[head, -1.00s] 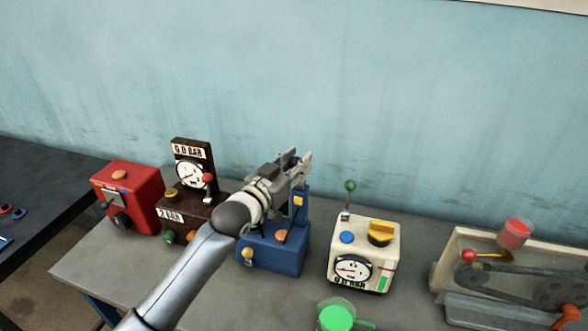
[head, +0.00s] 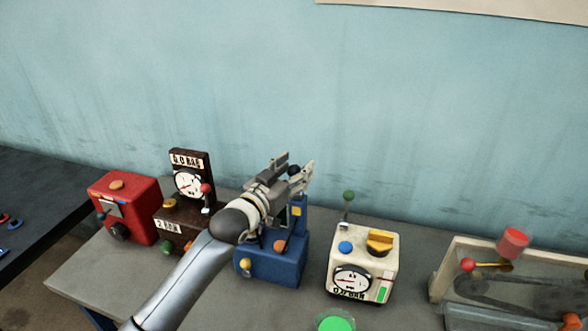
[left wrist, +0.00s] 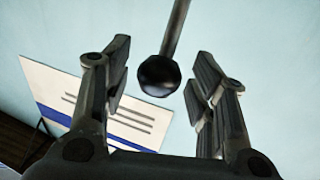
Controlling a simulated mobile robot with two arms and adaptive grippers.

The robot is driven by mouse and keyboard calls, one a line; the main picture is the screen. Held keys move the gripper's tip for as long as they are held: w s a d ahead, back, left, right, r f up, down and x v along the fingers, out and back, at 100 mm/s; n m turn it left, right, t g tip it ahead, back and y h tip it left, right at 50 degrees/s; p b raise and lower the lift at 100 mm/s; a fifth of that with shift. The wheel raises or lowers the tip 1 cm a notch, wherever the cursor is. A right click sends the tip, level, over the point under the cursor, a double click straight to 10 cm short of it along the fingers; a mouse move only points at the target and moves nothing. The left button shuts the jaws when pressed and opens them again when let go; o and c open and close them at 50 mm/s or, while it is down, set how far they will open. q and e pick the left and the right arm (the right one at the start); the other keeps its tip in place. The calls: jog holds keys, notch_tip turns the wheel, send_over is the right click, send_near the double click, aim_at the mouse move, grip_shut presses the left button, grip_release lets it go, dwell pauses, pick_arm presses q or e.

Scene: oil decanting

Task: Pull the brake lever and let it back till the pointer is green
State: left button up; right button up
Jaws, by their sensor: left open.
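A blue box (head: 272,262) stands on the bench behind my left arm. A post with a yellow square rises at its back right. A lever's black ball (head: 294,170) shows above it, between the fingers of my left gripper (head: 297,162). The left gripper is open. In the left wrist view the black ball (left wrist: 158,76) hangs on a grey rod between the two open fingers (left wrist: 162,62), with a gap on each side. The lever's foot is hidden by my gripper. I cannot make out a pointer on the blue box. My right gripper is not in view.
Left of the blue box stand a dark gauge box (head: 189,163) and a red box (head: 141,199). To its right stand a white box (head: 349,264) with a green-knobbed lever and a belt machine (head: 466,266). A green-topped thing (head: 336,323) is in front.

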pick_arm(q)
jog(key=shift+f, duration=0.15)
jog(key=v, duration=1.2)
